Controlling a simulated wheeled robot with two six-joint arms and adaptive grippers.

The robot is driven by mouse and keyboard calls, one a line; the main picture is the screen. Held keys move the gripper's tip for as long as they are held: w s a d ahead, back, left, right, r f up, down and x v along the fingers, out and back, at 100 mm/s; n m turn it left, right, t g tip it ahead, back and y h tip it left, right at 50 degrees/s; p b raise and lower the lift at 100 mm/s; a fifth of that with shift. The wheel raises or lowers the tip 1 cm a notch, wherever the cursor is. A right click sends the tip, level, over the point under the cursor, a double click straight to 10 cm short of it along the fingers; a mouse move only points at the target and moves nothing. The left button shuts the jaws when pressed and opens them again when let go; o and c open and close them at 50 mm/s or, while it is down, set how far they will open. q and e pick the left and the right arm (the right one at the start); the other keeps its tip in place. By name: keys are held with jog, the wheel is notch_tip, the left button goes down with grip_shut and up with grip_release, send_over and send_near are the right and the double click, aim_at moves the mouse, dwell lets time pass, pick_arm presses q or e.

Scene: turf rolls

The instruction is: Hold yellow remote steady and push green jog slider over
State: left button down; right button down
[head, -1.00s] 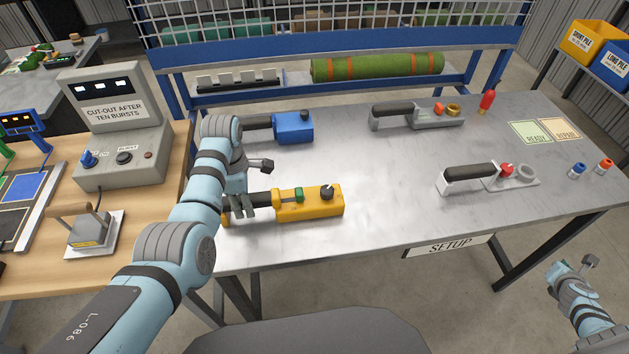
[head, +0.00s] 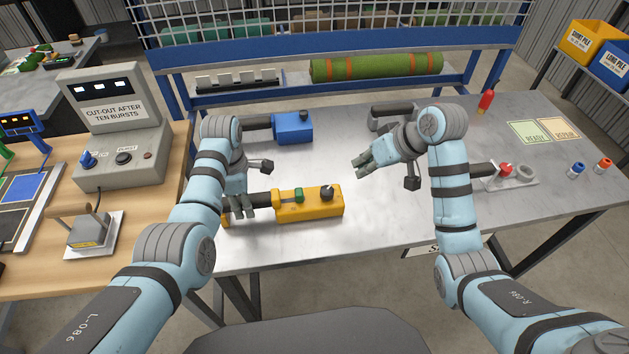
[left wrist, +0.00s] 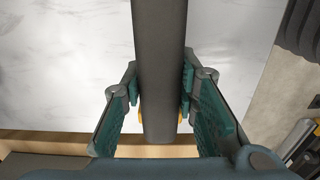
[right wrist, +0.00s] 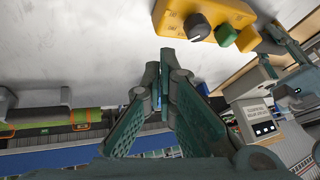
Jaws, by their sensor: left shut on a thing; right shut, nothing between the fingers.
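The yellow remote (head: 310,208) lies on the grey table, with a black handle at its left end and a dark knob (head: 327,193) on top. The green jog slider (head: 299,195) sits on its left part, next to the handle. My left gripper (head: 243,208) is shut on the black handle, which runs between its fingers in the left wrist view (left wrist: 160,70). My right gripper (head: 364,169) is shut and empty above the table, to the right of and behind the remote, apart from it. In the right wrist view, the yellow remote (right wrist: 170,18) and green slider (right wrist: 225,35) show beyond the fingertips.
A blue remote (head: 292,127) lies behind the yellow one. Two grey-handled tools lie at the right, partly hidden by my right arm. A red-tipped bottle (head: 486,101) stands at the back right. A control box (head: 115,125) stands on the wooden bench at left.

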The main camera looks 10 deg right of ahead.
aim_at(299, 195)
pick_arm(q)
jog(key=shift+a+f, duration=0.1)
jog(key=shift+a, duration=0.05)
pick_arm(e)
jog(key=s+a+r+m+y, duration=0.1)
jog(key=a, duration=0.5)
jog(key=shift+s+r+m, duration=0.2)
jog(key=shift+m, duration=0.2)
jog(key=x, duration=1)
jog(key=shift+s, duration=0.1)
jog(key=shift+a, duration=0.1)
jog(key=shift+a, duration=1.5)
